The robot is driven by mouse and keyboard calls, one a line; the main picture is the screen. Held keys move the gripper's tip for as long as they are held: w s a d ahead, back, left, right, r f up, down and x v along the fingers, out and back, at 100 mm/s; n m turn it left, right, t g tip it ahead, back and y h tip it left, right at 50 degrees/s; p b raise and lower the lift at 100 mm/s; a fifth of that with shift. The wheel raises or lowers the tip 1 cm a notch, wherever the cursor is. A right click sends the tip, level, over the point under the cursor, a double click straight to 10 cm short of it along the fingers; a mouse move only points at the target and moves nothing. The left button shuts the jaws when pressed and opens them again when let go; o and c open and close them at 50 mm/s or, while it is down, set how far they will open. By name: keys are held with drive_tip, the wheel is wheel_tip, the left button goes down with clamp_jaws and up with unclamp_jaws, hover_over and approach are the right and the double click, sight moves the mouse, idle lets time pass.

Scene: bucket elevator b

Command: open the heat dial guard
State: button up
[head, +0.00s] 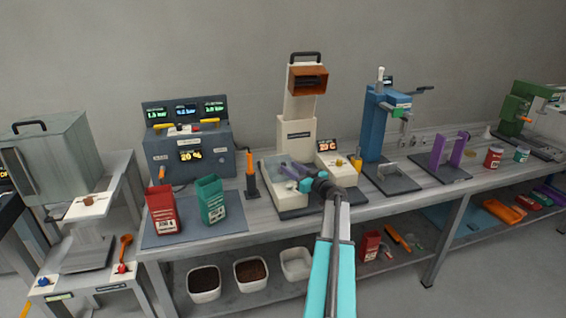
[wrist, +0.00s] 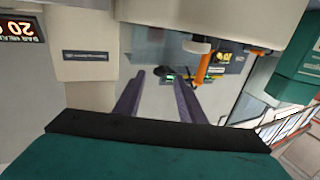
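My gripper (head: 288,174) is low over the left part of the cream bucket elevator (head: 296,130) base in the head view, left of a small cream control box (head: 330,163) with a red lit readout. In the wrist view its two purple fingers (wrist: 157,97) stand apart with nothing between them. The wrist picture is upside down and shows the red readout (wrist: 20,28) at the upper left, beside a cream panel with a dark label (wrist: 86,55). A small dial (head: 339,162) seems to sit on the box's front. I cannot make out its guard.
An orange-handled tool (head: 250,180) stands left of the elevator. A blue press (head: 376,125) stands to the right. Red (head: 162,209) and green (head: 211,199) containers stand on a mat at the left. A grey console (head: 188,150) is behind them.

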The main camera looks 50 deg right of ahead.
sight(285, 165)
drive_tip(key=shift+w+d+p, duration=0.2)
drive_tip(key=shift+w+p, duration=0.25)
drive_tip(key=shift+w, duration=0.9)
drive_tip(key=shift+w+d+p, duration=0.2)
drive_tip(key=shift+w+p, duration=0.25)
drive_tip(key=shift+w, duration=0.85)
clamp_jaws()
